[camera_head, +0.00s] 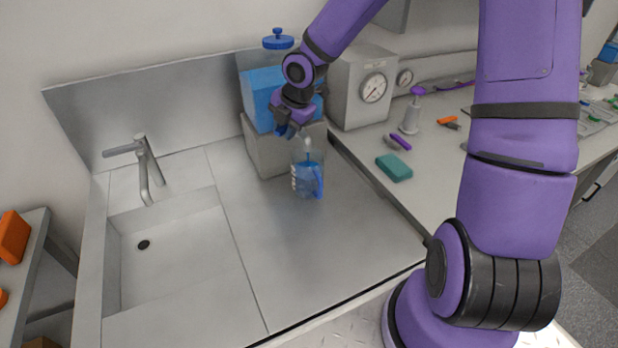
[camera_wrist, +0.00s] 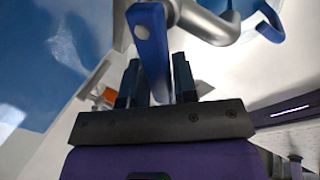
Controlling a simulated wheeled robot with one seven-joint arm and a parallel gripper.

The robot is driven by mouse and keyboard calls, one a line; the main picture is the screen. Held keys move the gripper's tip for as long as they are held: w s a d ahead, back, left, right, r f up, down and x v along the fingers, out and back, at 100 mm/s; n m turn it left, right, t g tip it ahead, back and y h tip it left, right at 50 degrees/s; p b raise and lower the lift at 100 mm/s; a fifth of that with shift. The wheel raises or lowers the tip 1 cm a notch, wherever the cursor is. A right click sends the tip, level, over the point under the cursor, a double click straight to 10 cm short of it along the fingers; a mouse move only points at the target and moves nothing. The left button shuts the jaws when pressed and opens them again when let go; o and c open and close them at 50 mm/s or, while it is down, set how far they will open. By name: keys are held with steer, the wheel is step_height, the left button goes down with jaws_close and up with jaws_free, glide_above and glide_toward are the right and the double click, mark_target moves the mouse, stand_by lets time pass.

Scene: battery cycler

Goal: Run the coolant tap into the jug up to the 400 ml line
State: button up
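The coolant tank (camera_head: 262,88) is blue with a blue lid and stands on a grey block. The clear jug (camera_head: 297,151) stands upright on the steel counter in front of it, below the tap spout. Blue coolant (camera_head: 307,180) fills its lower part; its blue handle is at the right. The jug's marks are too small to read. My gripper (camera_head: 284,131) is at the tank's front, above the jug. In the wrist view, the blue tap lever (camera_wrist: 151,45) passes between my gripper's two closely spaced fingers (camera_wrist: 158,82). The metal tap body (camera_wrist: 205,20) is beyond. A running stream cannot be made out.
A sink (camera_head: 170,255) with a grey faucet (camera_head: 145,165) is at the left. A grey gauge box (camera_head: 352,88) stands right of the tank. A green sponge (camera_head: 394,167) and a purple-topped bottle (camera_head: 411,115) are on the right bench. The counter before the jug is clear.

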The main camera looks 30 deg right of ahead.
steer(key=shift+w+a+m, duration=0.2)
steer(key=shift+w+m, duration=0.05)
steer(key=shift+m, duration=0.25)
steer(key=w+m+h, duration=0.1)
steer(key=m, duration=0.1)
steer(key=w+m, duration=0.1)
steer(key=m, duration=0.1)
steer(key=shift+a+t+h, duration=0.1)
steer(key=shift+t+h, duration=0.2)
steer(key=shift+h, duration=0.1)
steer(key=shift+w, duration=0.1)
steer(key=shift+o, duration=1.2)
steer(key=shift+r, duration=0.15)
steer(key=shift+v, duration=3.85)
